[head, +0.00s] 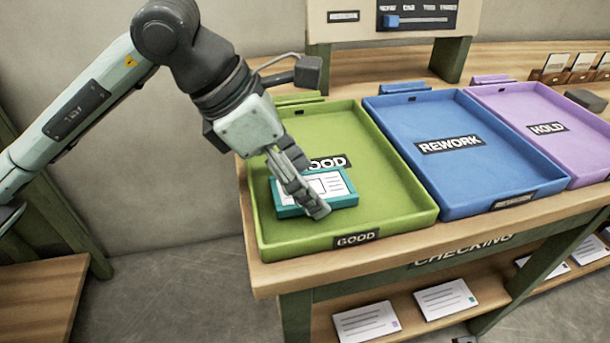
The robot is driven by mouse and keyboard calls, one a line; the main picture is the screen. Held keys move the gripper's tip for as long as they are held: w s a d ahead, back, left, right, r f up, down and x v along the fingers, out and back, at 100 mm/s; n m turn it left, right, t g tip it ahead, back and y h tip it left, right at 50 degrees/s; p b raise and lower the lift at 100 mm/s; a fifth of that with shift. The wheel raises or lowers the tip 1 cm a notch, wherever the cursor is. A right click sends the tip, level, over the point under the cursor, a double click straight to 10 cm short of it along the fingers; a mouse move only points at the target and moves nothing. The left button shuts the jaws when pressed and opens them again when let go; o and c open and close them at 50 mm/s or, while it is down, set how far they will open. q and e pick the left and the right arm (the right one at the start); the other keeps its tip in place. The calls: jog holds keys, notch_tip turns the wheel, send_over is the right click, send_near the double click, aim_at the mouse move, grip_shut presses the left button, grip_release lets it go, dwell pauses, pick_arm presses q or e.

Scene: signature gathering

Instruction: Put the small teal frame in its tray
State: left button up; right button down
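The small teal frame (343,185) has a white card with dark lines on its face. It is within the green GOOD tray (405,214), toward the front left, face up. I cannot tell whether it rests on the tray floor or is slightly above it. My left gripper (316,209) points down across the frame, its fingers hiding part of the card and the near edge. The fingers are seen nearly side-on, so their opening and any grip on the frame are unclear. My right gripper is not in view.
A blue REWORK tray (497,174) and a purple HOLD tray (570,150) stand to the right on the wooden table (300,277). A panel with a blue slider (392,21) stands behind. Cards (366,323) lie on the lower shelf.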

pick_arm(q)
jog(key=shift+o, duration=0.5)
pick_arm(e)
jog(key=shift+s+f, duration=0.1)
pick_arm(q)
jog(key=shift+r, duration=0.1)
jog(key=shift+r+p, duration=0.85)
jog(key=shift+p, duration=0.3)
jog(key=v, duration=1.1)
jog(key=shift+a+b, duration=0.25)
jog(key=shift+b, duration=0.1)
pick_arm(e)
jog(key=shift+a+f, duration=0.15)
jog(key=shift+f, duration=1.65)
pick_arm(q)
jog(key=shift+s+r, duration=0.1)
jog(key=shift+s, duration=0.05)
